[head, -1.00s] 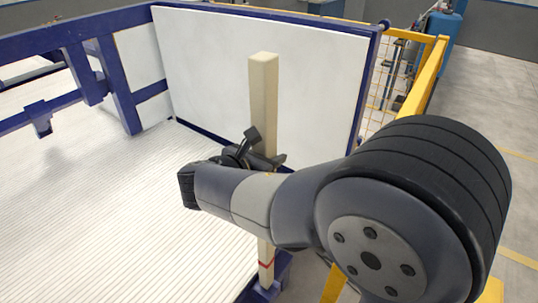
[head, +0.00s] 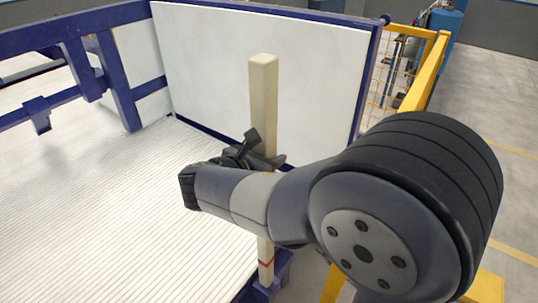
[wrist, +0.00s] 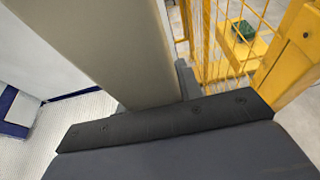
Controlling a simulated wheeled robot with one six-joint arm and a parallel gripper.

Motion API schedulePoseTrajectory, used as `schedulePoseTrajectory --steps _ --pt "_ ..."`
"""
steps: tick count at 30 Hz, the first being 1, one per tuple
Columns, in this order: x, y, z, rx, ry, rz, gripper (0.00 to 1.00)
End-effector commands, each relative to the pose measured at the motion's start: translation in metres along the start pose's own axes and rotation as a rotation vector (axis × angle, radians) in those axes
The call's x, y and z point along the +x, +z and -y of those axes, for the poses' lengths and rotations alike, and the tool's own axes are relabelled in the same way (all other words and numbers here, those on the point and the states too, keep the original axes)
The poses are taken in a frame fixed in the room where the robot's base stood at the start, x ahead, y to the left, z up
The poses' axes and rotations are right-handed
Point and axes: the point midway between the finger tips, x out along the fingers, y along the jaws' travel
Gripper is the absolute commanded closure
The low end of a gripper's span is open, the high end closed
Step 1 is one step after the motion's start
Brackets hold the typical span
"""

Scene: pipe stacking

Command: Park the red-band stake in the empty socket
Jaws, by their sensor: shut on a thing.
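The stake (head: 264,105) is a tall cream square post with a red band (head: 265,262) near its lower end. It stands about upright in the head view. My gripper (head: 258,160) is shut on it around mid-height, and my arm hides part of the post below the grip. The stake's lower end is at a blue bracket (head: 275,283) at the bottom of the head view. I cannot tell whether it sits inside a socket there. In the wrist view the stake (wrist: 120,50) fills the upper left, close against my gripper (wrist: 165,120).
A white panel (head: 215,60) in a blue frame stands behind the stake. A ribbed white bed (head: 120,220) lies to the left, with blue rails (head: 60,50) around it. A yellow fence (head: 425,75) stands at the right. Bare floor lies beyond it.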

Motion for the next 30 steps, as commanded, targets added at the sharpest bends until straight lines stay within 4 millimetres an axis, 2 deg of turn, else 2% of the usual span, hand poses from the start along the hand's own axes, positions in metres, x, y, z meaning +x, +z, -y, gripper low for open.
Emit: schedulePoseTrajectory --steps 13,14,22,30 --pt "0.0007 -0.0015 -0.0003 0.001 0.001 0.003 1.0" --pt "0.0008 -0.0015 -0.0003 0.001 0.001 0.003 0.63" --pt "0.001 -0.0025 -0.0001 0.0 0.0 0.001 0.41" --pt "0.0002 -0.0045 0.0001 -0.002 0.0 -0.002 0.4"
